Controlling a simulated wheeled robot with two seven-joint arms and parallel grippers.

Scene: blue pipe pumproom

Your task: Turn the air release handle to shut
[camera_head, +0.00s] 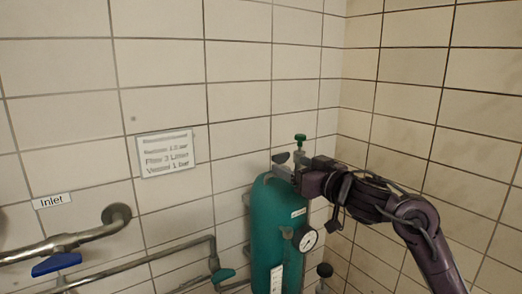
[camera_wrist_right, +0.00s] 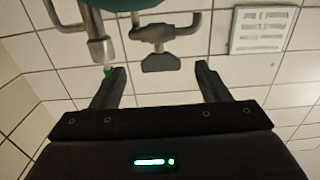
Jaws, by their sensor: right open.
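The teal tank (camera_head: 273,232) stands against the tiled wall, with fittings on its top. A grey flat-bladed handle (camera_head: 281,158) sits on a small valve there; it also shows in the right wrist view (camera_wrist_right: 160,62), where the picture is upside down. Beside it rises a green knob (camera_head: 300,138). I cannot tell from any label which one is the air release handle. My right gripper (camera_head: 290,172) is at the tank top, open. In the wrist view its two fingers (camera_wrist_right: 161,68) stand apart with the grey handle between their tips, seemingly ungripped. My left gripper is out of view.
A pressure gauge (camera_head: 308,240) hangs on the tank's right side. At left, a pipe (camera_head: 85,239) with a blue lever (camera_head: 56,264) runs below an Inlet label (camera_head: 51,201). A white sign (camera_head: 166,153) is on the wall. The tiled corner closes the right side.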

